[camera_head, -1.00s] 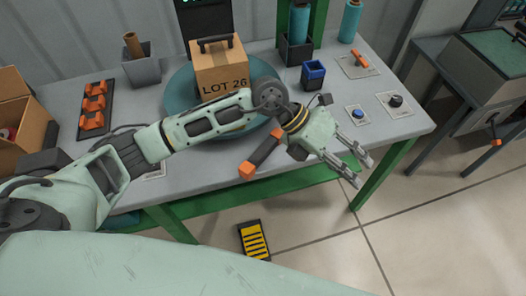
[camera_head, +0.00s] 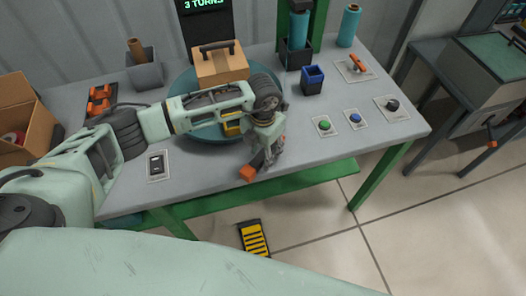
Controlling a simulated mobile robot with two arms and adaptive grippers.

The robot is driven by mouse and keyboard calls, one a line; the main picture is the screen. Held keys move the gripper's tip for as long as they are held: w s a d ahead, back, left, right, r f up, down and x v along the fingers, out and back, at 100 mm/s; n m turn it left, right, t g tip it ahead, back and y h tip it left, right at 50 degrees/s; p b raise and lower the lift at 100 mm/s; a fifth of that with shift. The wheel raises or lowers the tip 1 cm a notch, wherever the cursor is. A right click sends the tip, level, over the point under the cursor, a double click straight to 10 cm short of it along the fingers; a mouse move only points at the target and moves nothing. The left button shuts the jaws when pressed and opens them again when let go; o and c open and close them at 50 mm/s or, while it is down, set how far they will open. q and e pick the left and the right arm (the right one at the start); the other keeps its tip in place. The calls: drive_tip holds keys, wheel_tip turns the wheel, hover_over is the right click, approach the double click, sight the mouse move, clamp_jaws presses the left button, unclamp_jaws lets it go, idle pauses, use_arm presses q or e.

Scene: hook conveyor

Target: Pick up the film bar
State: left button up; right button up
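The film bar is a dark bar with orange ends (camera_head: 248,173) lying near the front edge of the grey table. Its near orange end shows; its middle and far end are mostly hidden behind my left gripper. My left gripper (camera_head: 270,152) points down over the bar, at or very close to it. The wrist covers most of its fingers, so I cannot see whether they are open or shut, or whether they touch the bar. My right gripper is not in view.
A cardboard box (camera_head: 220,66) with a handle stands on a teal turntable (camera_head: 187,84) behind my arm. Green (camera_head: 324,125) and blue (camera_head: 355,119) buttons and a black knob (camera_head: 393,104) lie to the right. A blue-rimmed cup (camera_head: 312,78) stands behind them.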

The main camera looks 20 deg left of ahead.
use_arm(q)
drive_tip(key=shift+f, duration=0.55)
clamp_jaws()
